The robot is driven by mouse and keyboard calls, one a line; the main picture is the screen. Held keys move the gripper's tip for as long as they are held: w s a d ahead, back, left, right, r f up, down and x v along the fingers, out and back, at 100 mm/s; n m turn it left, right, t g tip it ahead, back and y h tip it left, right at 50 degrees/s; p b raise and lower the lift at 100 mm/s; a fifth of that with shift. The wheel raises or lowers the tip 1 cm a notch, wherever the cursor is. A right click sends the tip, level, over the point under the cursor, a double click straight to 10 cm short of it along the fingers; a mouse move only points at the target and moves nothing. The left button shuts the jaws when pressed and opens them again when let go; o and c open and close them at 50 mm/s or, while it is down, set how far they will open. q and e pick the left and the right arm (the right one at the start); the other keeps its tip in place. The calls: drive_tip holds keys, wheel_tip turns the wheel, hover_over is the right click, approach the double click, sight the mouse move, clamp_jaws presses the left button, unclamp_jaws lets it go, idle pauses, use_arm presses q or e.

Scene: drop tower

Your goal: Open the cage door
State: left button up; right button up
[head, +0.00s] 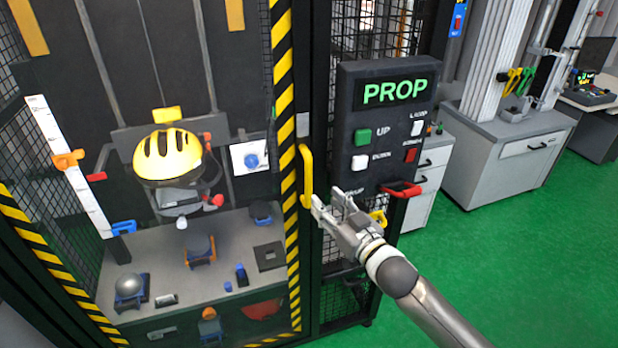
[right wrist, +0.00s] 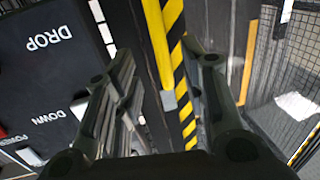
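The cage door (head: 286,130) has a yellow-and-black striped edge and appears closed against its black post. Its upright yellow handle (head: 306,178) stands beside the stripes. My right gripper (head: 328,199) is open at the handle's lower end. In the right wrist view the yellow handle (right wrist: 157,45) runs between the two spread fingers of my right gripper (right wrist: 163,65), with a gap on both sides. I cannot tell whether the fingertips reach past the bar. My left gripper is not in view.
A black control panel (head: 385,125) with a green PROP display and buttons is right of the handle, close to my right gripper. A red handle (head: 402,189) sticks out below it. Inside the cage is a yellow helmet (head: 167,156). Green floor (head: 500,260) is open at right.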

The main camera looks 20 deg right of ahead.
sight(311, 186)
drive_tip(key=p+x, duration=0.1)
drive_tip(key=x, duration=0.3)
drive_tip(key=shift+w+a, duration=0.1)
drive_tip(key=shift+w, duration=0.3)
drive_tip(key=x, duration=0.3)
drive_tip(key=shift+w+p, duration=0.4)
drive_tip(key=shift+w+a+f, duration=0.1)
drive_tip(key=shift+w+a, duration=0.05)
drive_tip(key=shift+w, duration=0.2)
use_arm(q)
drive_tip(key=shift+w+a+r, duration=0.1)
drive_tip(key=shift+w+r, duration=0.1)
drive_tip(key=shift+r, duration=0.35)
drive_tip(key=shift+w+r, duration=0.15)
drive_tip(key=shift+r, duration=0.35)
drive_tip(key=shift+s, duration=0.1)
use_arm(e)
drive_tip(key=shift+c, duration=0.9)
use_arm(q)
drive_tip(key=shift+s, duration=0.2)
use_arm(e)
clamp_jaws()
